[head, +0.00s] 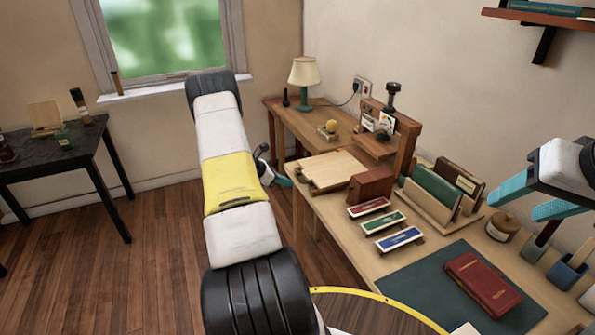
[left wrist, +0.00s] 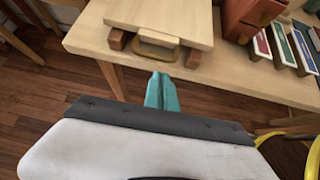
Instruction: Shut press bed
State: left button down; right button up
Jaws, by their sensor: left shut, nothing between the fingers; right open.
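The press bed looks to be the pale wooden board (head: 333,168) at the near left edge of the wooden desk. In the left wrist view the board (left wrist: 160,18) rests on two brown blocks, with a brass loop handle (left wrist: 157,41) on its front edge. My left gripper (head: 284,181) is just off the desk's left edge, beside the board. In the left wrist view its teal fingers (left wrist: 161,90) are together and empty, pointing at the handle with a gap between. My right gripper (head: 535,198) is open and empty above the desk's right side.
A brown wooden box (head: 371,186) stands beside the board. A wooden stand with a black knob (head: 390,135) is behind. Three coloured strips (head: 384,221), a book rack (head: 437,196) and a red book (head: 483,283) on a green mat occupy the desk.

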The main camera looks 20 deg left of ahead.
aim_at(346, 167)
pick_arm(q)
jog(key=shift+w+d+r, duration=0.15)
jog(key=shift+w+d, duration=0.4)
jog(key=shift+w, duration=0.15)
jog(key=w+d, duration=0.5)
jog(key=w, duration=0.1)
jog(key=w+d, duration=0.5)
jog(key=w, duration=0.1)
jog(key=w+d, duration=0.5)
jog(key=w, duration=0.1)
jog(key=shift+d, duration=0.3)
jog(key=shift+w+d, duration=0.2)
jog(key=shift+w, duration=0.05)
jog(key=shift+r, duration=0.1)
